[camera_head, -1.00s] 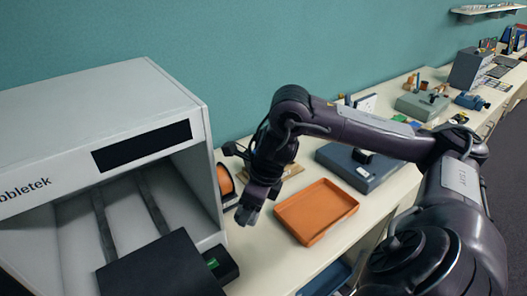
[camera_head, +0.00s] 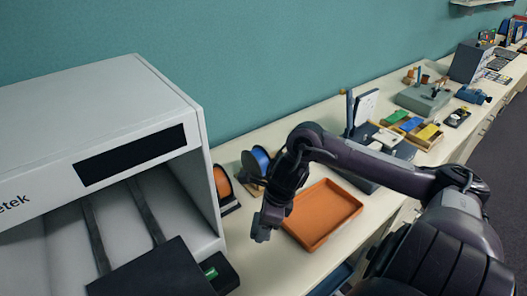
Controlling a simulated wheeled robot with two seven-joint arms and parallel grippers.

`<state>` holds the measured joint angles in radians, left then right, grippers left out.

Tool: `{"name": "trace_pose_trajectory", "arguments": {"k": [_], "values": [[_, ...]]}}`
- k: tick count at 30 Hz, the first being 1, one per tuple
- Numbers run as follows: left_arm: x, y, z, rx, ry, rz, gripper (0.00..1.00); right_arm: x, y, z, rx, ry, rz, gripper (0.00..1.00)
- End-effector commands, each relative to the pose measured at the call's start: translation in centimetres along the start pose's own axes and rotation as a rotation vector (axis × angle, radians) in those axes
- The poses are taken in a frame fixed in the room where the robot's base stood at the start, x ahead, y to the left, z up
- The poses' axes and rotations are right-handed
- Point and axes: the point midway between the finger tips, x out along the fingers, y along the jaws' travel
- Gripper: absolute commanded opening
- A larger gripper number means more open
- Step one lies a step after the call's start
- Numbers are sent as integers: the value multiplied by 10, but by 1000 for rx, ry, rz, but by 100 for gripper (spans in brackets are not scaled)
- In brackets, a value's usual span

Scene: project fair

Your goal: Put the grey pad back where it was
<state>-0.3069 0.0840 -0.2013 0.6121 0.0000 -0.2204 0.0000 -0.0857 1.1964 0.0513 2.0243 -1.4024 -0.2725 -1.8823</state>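My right gripper (camera_head: 262,230) comes in on the arm from the right and points down over the bench, just left of the orange tray (camera_head: 322,213). Its fingertips are small and dark, so I cannot tell whether they are open or shut, and I see nothing clearly held. I cannot make out a grey pad with certainty. A wooden tray (camera_head: 437,143) farther along the bench holds green, blue and yellow pads. My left gripper is not in view.
A big white printer (camera_head: 95,130) fills the left, with a dark plate (camera_head: 155,275) in front. An orange spool (camera_head: 224,182) and a blue spool (camera_head: 262,160) stand beside it. A grey-green device (camera_head: 424,98) stands farther back.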

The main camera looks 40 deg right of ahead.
Motion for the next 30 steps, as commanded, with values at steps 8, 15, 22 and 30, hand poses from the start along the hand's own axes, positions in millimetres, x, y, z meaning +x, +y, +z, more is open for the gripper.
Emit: {"name": "trace_pose_trajectory", "arguments": {"k": [8,15,22,30], "values": [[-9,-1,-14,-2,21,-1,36,41,0,-12,1,-2,0,46],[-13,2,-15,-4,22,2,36,70,1,-21,4,-1,3,46],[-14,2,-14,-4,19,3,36,85,0,-26,0,-1,-1,46],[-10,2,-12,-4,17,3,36,88,0,-27,-2,0,-2,46]]}}
